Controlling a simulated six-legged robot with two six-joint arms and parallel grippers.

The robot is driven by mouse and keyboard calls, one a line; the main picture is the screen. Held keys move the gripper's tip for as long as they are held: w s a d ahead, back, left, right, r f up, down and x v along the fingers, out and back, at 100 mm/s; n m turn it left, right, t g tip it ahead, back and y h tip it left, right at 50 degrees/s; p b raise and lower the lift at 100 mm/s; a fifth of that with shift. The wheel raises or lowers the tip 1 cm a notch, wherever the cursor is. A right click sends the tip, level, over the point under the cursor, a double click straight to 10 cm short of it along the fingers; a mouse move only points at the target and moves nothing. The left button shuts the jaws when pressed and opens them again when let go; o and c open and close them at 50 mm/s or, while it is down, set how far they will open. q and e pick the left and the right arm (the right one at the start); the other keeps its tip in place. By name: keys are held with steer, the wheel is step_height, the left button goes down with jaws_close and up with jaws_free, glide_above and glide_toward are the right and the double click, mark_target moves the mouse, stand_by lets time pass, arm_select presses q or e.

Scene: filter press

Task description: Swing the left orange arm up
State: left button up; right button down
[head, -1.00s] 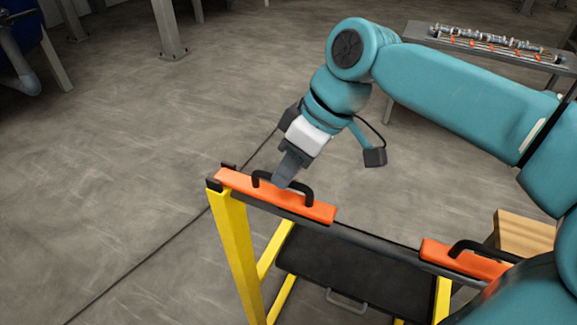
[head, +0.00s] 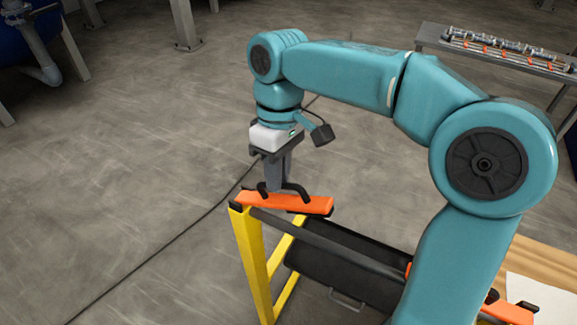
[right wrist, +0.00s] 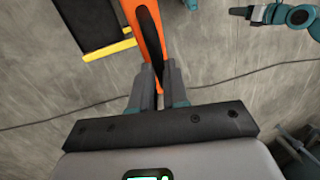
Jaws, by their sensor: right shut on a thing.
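In the right wrist view, the orange arm (right wrist: 137,25) runs up from between the fingers (right wrist: 158,78). A teal arm with a dark gripper (right wrist: 240,12), seemingly my left, shows there at top right; its jaw state is unclear.
Another orange arm (head: 506,313) is at lower right, largely hidden behind my right arm. A dark tray (head: 312,262) sits low in the frame. A wooden surface (head: 545,257) is at right, and a grey table (head: 490,56) stands behind.

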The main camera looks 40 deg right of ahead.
steer(key=shift+w+a+r+g+h, duration=0.15)
steer(key=shift+w+a+r+g, duration=0.05)
steer(key=shift+w+r+g, duration=0.25)
steer(key=shift+w+a+r+g+h, duration=0.2)
steer(key=shift+w+g, duration=0.15)
steer(key=shift+w, duration=0.15)
